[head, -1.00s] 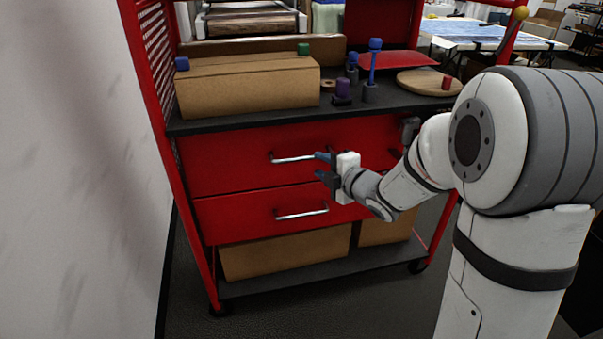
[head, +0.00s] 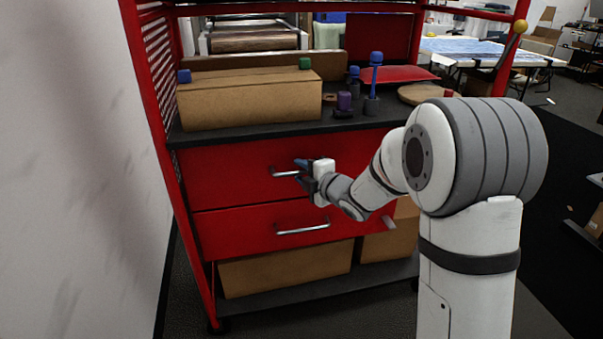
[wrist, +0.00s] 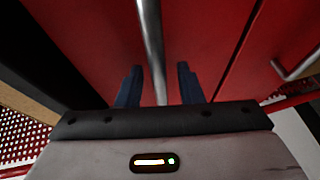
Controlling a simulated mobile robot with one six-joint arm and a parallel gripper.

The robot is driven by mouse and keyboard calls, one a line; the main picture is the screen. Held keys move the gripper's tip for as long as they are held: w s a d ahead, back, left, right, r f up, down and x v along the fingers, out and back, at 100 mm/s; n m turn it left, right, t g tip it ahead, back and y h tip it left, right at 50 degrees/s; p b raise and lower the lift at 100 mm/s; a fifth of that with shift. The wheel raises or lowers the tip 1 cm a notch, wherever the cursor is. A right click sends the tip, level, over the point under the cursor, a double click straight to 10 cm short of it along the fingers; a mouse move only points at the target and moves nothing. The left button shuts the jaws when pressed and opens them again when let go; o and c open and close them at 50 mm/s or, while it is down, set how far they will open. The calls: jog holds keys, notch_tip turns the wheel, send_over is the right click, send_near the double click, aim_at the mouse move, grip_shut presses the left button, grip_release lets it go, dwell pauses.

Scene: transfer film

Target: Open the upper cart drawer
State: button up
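The red cart's upper drawer (head: 225,175) looks closed, with a silver bar handle (head: 281,174) on its front. My gripper (head: 301,172) is at the right part of this handle in the head view. In the wrist view, the handle (wrist: 151,40) runs between my two dark blue fingers (wrist: 160,86). The fingers are apart, with gaps on both sides of the bar, the left gap narrower. My gripper hides the handle's right end in the head view.
The lower drawer (head: 230,235) has its own bar handle (head: 302,229), below my gripper. A cardboard box (head: 250,104) and small blue and purple items stand on the cart top (head: 205,136). A white wall (head: 70,170) is at left. Dark floor lies at right.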

grip_shut()
